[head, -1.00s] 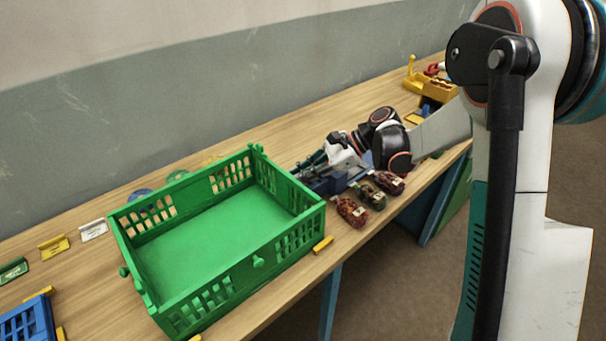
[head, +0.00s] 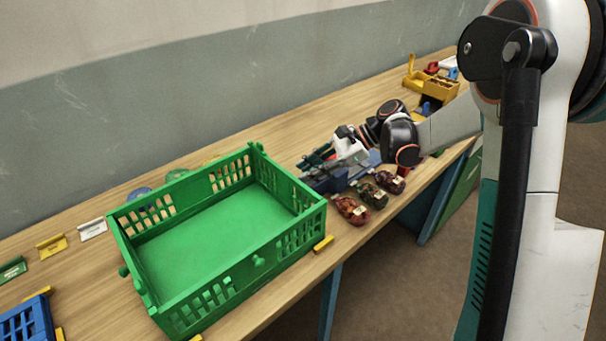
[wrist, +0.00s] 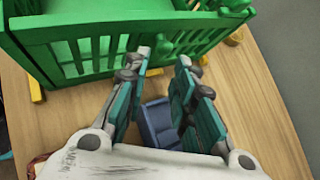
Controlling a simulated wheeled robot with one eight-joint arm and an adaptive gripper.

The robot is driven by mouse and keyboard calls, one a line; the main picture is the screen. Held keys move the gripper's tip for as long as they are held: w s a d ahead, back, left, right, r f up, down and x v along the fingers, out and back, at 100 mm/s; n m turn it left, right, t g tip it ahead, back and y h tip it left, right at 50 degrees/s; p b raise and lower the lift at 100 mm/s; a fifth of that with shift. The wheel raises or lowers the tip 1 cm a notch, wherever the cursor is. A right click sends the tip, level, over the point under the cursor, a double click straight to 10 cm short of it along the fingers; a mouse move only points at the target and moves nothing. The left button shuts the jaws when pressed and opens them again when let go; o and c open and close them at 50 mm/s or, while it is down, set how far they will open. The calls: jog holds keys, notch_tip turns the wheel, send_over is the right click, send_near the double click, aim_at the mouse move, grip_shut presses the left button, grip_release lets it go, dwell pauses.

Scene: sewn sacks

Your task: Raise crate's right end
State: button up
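The green crate (head: 285,181) stands on the wooden bench in the head view, empty, with slatted walls. Its right end wall faces my gripper. In the wrist view, the slatted green wall (wrist: 100,55) fills the top. My gripper (head: 312,160) is just right of that end in the head view. In the wrist view its two teal fingers (wrist: 164,62) are apart, with nothing held between them. The fingertips point towards the wall and overlap its lower edge in the picture; whether they touch it I cannot tell.
A blue holder (wrist: 160,122) lies below my fingers. Several sacks, including a reddish one (head: 350,209), lie along the front edge. A yellow block (head: 323,244) sits by the crate's near right corner. A yellow caddy (head: 432,90) stands at the far right. The wall runs behind.

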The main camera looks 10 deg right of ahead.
jog(key=v, duration=0.9)
jog(key=s+a+r+n+t+h, duration=0.1)
jog(key=s+r+n+h, duration=0.15)
jog(key=s, duration=0.35)
jog(key=s+a+r+n+t+h, duration=0.1)
jog(key=s+a+r+n+h, duration=0.1)
jog(key=s+n+h, duration=0.3)
jog(key=s+d+f+n+t+h, duration=0.1)
jog(key=s+d+n+t, duration=0.1)
jog(key=s+n, duration=0.2)
jog(key=s+d+f+n+t+h, duration=0.1)
jog(key=s+n, duration=0.3)
jog(key=s, duration=0.7)
jog(key=shift+d+t+h, duration=0.65)
jog(key=shift+d+t, duration=0.05)
jog(key=shift+d, duration=0.05)
jog(key=shift+a+n, duration=0.1)
jog(key=shift+n, duration=0.25)
